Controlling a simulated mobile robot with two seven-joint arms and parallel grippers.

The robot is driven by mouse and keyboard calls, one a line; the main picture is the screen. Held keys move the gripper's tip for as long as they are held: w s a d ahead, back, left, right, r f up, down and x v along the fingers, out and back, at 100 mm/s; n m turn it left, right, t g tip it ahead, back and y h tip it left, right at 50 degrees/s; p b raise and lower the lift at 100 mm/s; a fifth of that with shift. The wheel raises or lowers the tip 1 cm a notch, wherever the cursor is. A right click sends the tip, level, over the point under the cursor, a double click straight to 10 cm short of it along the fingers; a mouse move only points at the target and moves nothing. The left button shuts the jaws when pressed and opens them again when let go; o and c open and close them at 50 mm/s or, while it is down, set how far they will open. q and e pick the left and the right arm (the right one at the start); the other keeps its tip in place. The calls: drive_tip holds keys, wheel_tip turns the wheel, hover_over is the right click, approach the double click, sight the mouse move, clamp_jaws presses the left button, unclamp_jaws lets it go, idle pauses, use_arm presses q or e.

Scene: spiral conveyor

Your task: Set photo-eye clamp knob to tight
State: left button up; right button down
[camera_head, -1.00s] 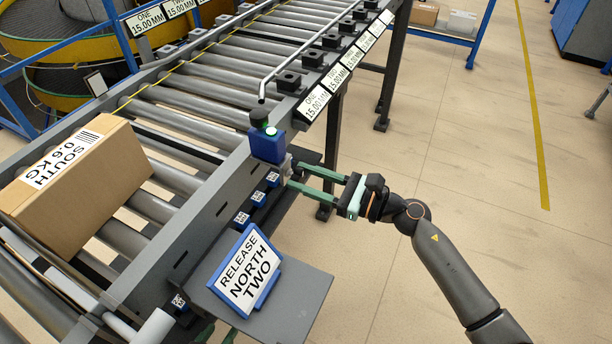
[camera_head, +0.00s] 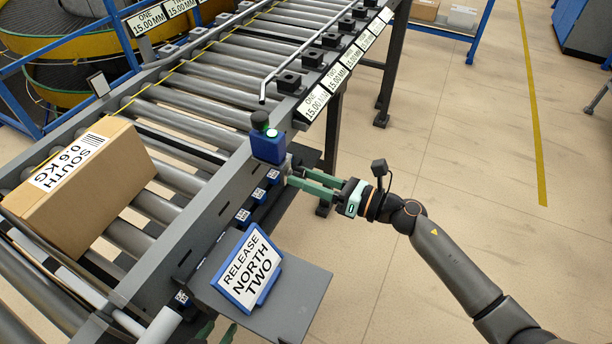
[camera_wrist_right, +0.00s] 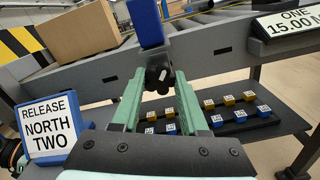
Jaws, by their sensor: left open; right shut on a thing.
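The photo-eye (camera_head: 268,146) is a blue block with a dark cap and a lit green lamp on the conveyor's side rail. Its blue body also shows in the wrist view (camera_wrist_right: 146,24). The dark clamp knob (camera_wrist_right: 158,80) sits below it, with a light bar across its face. My right gripper (camera_head: 290,175) reaches in from the right and is shut on the knob, its green fingers on either side in the wrist view (camera_wrist_right: 158,85). The knob is mostly hidden in the head view. My left gripper (camera_head: 217,332) shows only as green fingers at the bottom edge, apart from the knob.
A sign reading RELEASE NORTH TWO (camera_head: 247,270) stands on a grey shelf (camera_head: 300,300) below the knob. A cardboard box (camera_head: 85,190) lies on the rollers. Small tagged blue and yellow blocks (camera_wrist_right: 229,100) sit under the rail. The floor at right is open.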

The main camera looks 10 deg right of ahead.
idle(0.3)
drive_tip(key=shift+c, duration=2.2)
unclamp_jaws()
drive_tip(key=b+v, duration=0.1)
drive_tip(key=v, duration=1.1)
drive_tip(key=shift+s+d+b, duration=0.15)
drive_tip(key=shift+d+b, duration=0.05)
drive_tip(key=shift+b, duration=0.2)
